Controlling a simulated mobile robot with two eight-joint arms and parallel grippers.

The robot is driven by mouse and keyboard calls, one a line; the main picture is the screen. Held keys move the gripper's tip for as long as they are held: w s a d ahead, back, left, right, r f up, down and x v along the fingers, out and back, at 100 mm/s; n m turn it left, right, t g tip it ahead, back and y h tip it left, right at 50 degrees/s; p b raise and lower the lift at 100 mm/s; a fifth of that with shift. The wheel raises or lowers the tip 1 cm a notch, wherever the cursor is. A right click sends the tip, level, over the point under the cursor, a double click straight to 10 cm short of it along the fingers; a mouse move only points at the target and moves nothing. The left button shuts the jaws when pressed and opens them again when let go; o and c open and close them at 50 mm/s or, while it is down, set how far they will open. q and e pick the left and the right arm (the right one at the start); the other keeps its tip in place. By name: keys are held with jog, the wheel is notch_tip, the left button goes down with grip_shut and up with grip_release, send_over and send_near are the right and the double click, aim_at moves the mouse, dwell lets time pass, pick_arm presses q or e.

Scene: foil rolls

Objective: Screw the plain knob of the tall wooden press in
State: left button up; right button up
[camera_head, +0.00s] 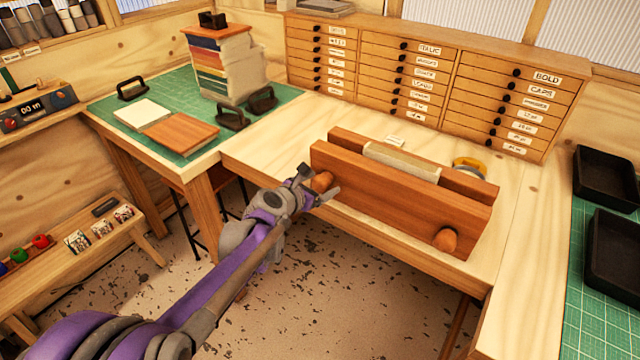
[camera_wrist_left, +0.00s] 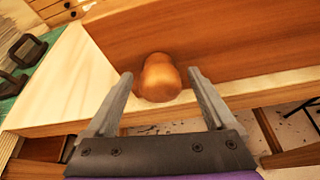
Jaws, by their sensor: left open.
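The tall wooden press (camera_head: 400,205) stands on the light bench, two upright red-brown boards with a pale block (camera_head: 402,162) between them. Its front board carries a rounded wooden knob at the left (camera_head: 322,181) and another at the right (camera_head: 445,240). My left gripper (camera_head: 322,190) is at the left knob. In the left wrist view the open fingers (camera_wrist_left: 160,95) stand on either side of this knob (camera_wrist_left: 159,78), with gaps between them and it. I see no marking on either knob, though the left one is partly hidden by the gripper in the head view. My right gripper is not in view.
The bench top (camera_head: 265,150) is clear left of the press. A yellow-rimmed roll (camera_head: 469,168) sits behind its right end. Drawer cabinets (camera_head: 420,75) line the back. Black trays (camera_head: 612,250) lie on the right mat.

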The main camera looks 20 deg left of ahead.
pick_arm(q)
jog(key=c, duration=1.4)
